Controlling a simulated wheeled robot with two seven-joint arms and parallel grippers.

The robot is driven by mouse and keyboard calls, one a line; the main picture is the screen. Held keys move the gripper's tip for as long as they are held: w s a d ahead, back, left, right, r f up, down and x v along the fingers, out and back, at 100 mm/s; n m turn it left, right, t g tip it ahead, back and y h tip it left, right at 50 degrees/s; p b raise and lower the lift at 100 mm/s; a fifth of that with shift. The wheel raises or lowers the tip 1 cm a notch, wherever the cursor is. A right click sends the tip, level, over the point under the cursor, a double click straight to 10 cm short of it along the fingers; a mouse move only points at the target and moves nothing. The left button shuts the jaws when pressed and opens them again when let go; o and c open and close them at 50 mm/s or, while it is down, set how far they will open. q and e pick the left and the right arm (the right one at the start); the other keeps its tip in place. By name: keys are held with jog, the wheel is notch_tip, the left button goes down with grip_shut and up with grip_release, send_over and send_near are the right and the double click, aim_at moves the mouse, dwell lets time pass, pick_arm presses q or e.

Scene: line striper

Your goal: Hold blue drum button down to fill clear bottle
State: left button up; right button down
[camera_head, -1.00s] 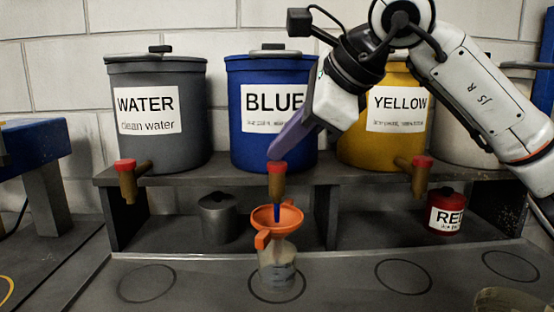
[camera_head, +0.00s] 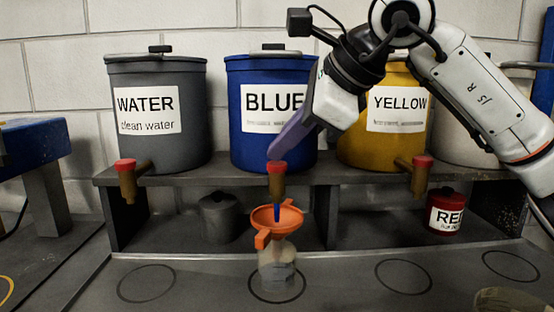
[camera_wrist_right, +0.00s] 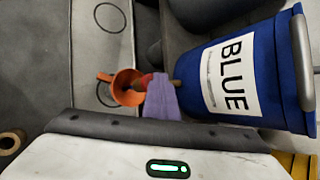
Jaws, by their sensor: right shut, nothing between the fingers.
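The blue drum (camera_head: 243,152) stands on the shelf with its brass tap and red button (camera_head: 277,167) at the front. My right gripper (camera_head: 275,156) is shut and empty, its purple fingertips on or just above the red button. A blue stream (camera_head: 278,213) runs from the tap into an orange funnel (camera_head: 289,217). The funnel sits in the clear bottle (camera_head: 277,270), which stands upright on a marked circle; the liquid level inside is hard to read. In the right wrist view, the purple fingers (camera_wrist_right: 162,98) partly cover the tap beside the funnel (camera_wrist_right: 126,87). My left gripper is not in view.
A grey water drum (camera_head: 190,150) stands left and a yellow drum (camera_head: 365,150) right, each with a red-topped tap. A grey can (camera_head: 219,217) and a red can (camera_head: 447,213) sit below the shelf. Other counter circles (camera_head: 147,284) are empty.

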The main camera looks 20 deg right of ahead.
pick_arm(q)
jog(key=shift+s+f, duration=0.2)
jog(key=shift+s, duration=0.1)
pick_arm(e)
jog(key=shift+f, duration=0.1)
dwell(0.4)
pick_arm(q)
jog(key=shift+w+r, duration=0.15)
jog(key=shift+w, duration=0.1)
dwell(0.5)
pick_arm(e)
jog(key=shift+r, duration=0.2)
jog(key=shift+r+p, duration=0.7)
jog(key=shift+p, duration=0.1)
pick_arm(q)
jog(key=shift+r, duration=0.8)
pick_arm(e)
jog(key=shift+r, duration=0.1)
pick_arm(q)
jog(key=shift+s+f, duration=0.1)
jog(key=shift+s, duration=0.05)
